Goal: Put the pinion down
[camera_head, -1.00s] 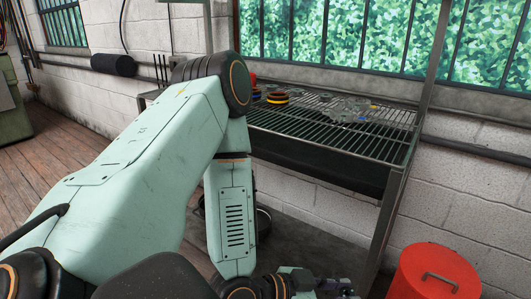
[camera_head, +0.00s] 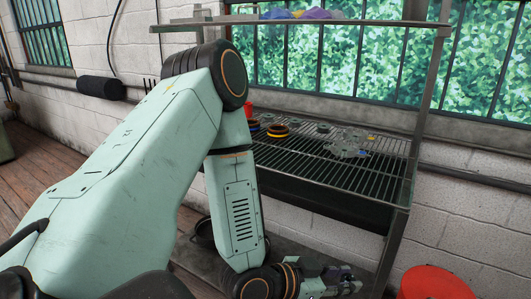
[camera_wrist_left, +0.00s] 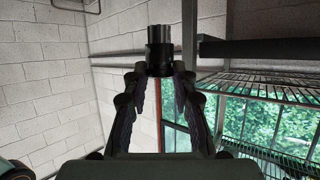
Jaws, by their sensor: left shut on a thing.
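The pinion (camera_wrist_left: 160,38) is a dark, short cylinder with a toothed, lighter grey end and a smooth black collar. It shows in the left wrist view, upright in the picture, at the tips of my left gripper (camera_wrist_left: 159,75). Both fingers close on its collar. In the head view my left gripper (camera_head: 340,281) is low at the bottom, in front of the wire rack (camera_head: 320,184) and below its surface. I cannot make out the pinion clearly there. My right gripper is in neither view.
A rack post (camera_head: 388,255) stands right of my gripper. A red lidded bin (camera_head: 435,284) is at the lower right. An upper shelf (camera_head: 350,24) hangs above.

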